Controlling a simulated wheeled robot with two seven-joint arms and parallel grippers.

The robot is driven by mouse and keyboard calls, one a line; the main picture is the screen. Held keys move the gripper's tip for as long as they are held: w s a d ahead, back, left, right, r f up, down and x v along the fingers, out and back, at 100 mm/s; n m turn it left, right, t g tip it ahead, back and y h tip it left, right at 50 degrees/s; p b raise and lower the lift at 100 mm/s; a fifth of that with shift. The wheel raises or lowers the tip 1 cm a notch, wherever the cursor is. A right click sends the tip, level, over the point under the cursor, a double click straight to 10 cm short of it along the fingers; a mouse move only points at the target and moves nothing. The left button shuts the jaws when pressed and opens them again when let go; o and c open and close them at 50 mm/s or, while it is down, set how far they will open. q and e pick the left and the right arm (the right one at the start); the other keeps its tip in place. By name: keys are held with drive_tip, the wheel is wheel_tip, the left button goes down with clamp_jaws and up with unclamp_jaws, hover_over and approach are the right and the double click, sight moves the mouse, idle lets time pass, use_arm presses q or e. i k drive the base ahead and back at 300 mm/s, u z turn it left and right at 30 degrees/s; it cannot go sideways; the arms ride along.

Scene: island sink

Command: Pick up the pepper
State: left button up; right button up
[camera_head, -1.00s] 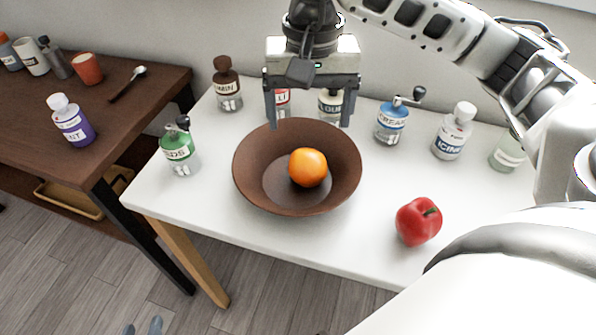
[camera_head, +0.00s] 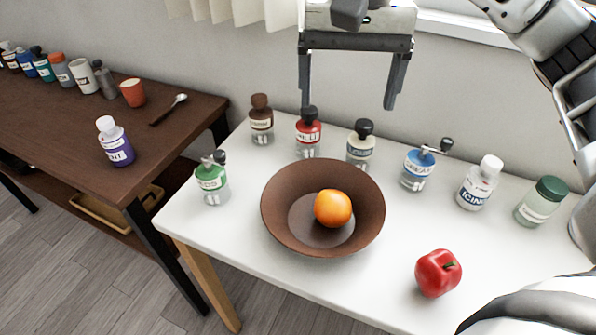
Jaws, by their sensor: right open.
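My left gripper is not in view.
A brown bowl (camera_head: 276,224) holding an orange (camera_head: 333,208) stands left of the pepper. Several jars, including a blue grinder (camera_head: 417,170) and white-capped bottle (camera_head: 476,187), line the back. A dark wooden table (camera_head: 65,125) is at left.

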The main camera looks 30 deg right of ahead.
sight(438, 273)
drive_tip(key=k, duration=1)
